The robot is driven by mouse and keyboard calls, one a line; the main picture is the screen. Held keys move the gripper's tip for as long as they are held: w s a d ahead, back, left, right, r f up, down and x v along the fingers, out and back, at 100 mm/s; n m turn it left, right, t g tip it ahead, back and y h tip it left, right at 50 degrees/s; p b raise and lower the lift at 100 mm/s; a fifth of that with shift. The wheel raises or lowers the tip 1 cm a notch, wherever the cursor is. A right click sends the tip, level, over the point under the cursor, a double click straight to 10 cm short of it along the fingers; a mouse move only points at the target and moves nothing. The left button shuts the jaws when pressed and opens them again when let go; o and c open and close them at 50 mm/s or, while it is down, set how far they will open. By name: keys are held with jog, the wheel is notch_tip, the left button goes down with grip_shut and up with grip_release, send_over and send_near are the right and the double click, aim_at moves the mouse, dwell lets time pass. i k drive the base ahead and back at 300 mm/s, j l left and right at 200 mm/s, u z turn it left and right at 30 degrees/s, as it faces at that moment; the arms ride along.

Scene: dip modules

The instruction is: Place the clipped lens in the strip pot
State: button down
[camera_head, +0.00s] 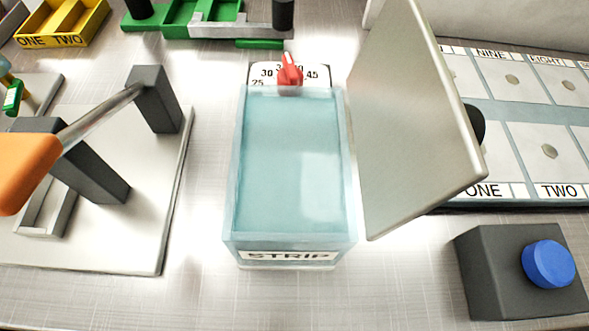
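The strip pot (290,256) is a clear rectangular tank labelled STRIP, standing in the middle of the view. Pale blue liquid (290,150) fills it, and I see no object in it. A flat grey lid (410,120) stands upright and open along the pot's right side, with a black knob on its far face. I cannot make out a clipped lens. A small green piece (13,96) shows at the left edge, cut off, and I cannot tell what it is. My gripper is not in view.
A dial with a red pointer (290,70) sits behind the pot. Left is a white base (120,235) with dark posts, a metal rod and an orange handle (25,170). A blue button box (515,275) and numbered tray (500,110) are right. Yellow (60,25) and green holders (190,15) stand behind.

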aim_at(288, 201)
jog(key=i, duration=0.85)
